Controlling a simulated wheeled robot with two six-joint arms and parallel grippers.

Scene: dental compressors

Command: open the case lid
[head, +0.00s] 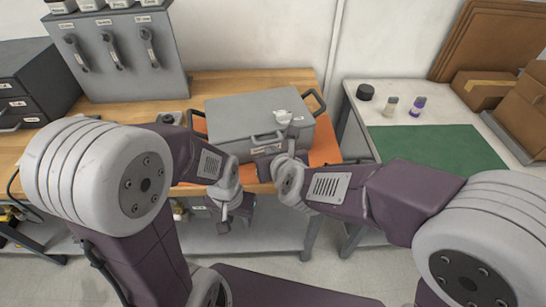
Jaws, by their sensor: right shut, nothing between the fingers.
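The grey case (248,116) sits on the workbench on an orange mat (323,145). Its lid looks shut. A dark handle shows at its right side and another on its front face. My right gripper (292,136) is at the front of the case, near its front right part, and covers some of the front face. It is shut and empty; whether it touches the case is unclear. My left gripper (236,216) hangs lower, in front of the bench edge and apart from the case. Its fingers are too small to read.
A grey panel (122,55) with several levers stands at the back left, beside a dark drawer unit (30,85). On the right, a white table holds a green mat (440,147), small bottles (416,106) and cardboard boxes (484,90). Bare wood shows left of the case.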

